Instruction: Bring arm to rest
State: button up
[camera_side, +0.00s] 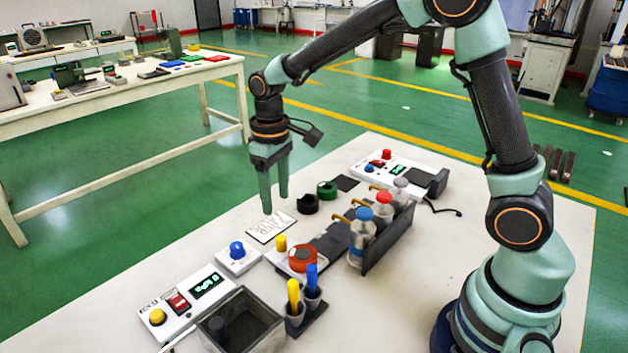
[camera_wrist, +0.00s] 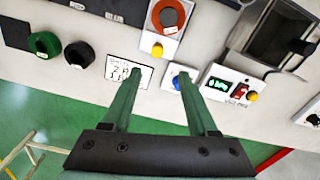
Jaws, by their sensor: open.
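My gripper (camera_side: 274,205) hangs above the far edge of the white table, fingers pointing down. Its two green fingers are apart with nothing between them. In the wrist view my gripper (camera_wrist: 161,84) is also open and empty. A white card with dark markings (camera_side: 270,228) lies on the table close to the fingertips; it also shows in the wrist view (camera_wrist: 146,75). A black ring-shaped mould (camera_side: 307,204) and a green one (camera_side: 327,190) stand to the right of the gripper. An orange-red round piece (camera_side: 302,258) sits on a white base with a yellow knob.
A dark rack with capped bottles (camera_side: 384,232) stands right of centre. A white device (camera_side: 385,165) is at the back.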

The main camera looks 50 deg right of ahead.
jog(key=shift+r, duration=0.15)
jog(key=s+d+r+m+t, duration=0.1)
jog(key=s+d+r+t, duration=0.1)
jog(key=s+r, duration=0.3)
jog(key=s+d+r+m+t, duration=0.1)
jog(key=s+d+r+t, duration=0.2)
jog(key=s, duration=0.6)
jog(key=shift+s+d+r+m+t, duration=0.15)
jog(key=shift+d+r+m+t, duration=0.15)
jog(key=shift+r, duration=1)
